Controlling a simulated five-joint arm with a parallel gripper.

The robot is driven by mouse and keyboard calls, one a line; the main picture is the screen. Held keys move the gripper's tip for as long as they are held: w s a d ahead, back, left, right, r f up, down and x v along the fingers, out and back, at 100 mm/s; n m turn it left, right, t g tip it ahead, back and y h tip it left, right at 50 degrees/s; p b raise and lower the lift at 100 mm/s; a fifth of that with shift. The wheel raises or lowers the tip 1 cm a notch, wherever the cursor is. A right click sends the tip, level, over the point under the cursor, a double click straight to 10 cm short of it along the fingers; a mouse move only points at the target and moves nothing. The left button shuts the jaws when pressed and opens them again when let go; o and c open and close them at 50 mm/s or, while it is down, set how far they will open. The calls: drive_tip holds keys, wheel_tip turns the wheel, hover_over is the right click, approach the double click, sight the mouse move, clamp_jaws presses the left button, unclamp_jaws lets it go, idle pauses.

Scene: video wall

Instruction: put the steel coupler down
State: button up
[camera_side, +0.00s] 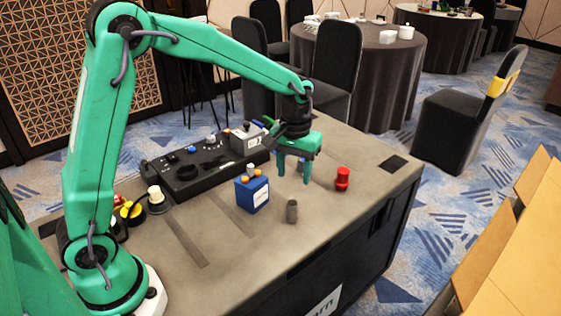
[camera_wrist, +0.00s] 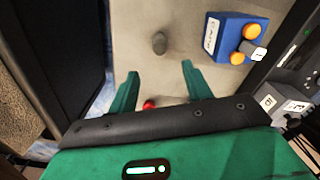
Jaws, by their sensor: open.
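The steel coupler (camera_side: 292,211) is a small dark grey cylinder standing upright on the grey worktop. It also shows in the wrist view (camera_wrist: 159,43), ahead of the fingertips and clear of them. My gripper (camera_side: 293,174) has green fingers spread apart, with nothing held between them. In the side view it is above the worktop, behind the coupler. In the wrist view the fingers (camera_wrist: 160,70) point toward the coupler with a gap.
A blue box (camera_side: 252,194) with orange knobs stands left of the coupler. A red part (camera_side: 343,178) stands to the right, partly hidden in the wrist view (camera_wrist: 150,104). A black control panel (camera_side: 190,165) lies behind. The worktop's front (camera_side: 240,250) is clear.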

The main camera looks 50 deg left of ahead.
drive_tip(key=s+a+r+m+t, duration=0.1)
drive_tip(key=s+r, duration=0.4)
drive_tip(key=s, duration=0.6)
drive_tip(key=s+a+r+m+t, duration=0.2)
drive_tip(key=s+r, duration=0.4)
drive_tip(key=s, duration=0.4)
drive_tip(key=m+t, duration=0.1)
drive_tip(key=t, duration=0.1)
drive_tip(key=shift+s+m+t, duration=0.3)
drive_tip(key=shift+s, duration=0.1)
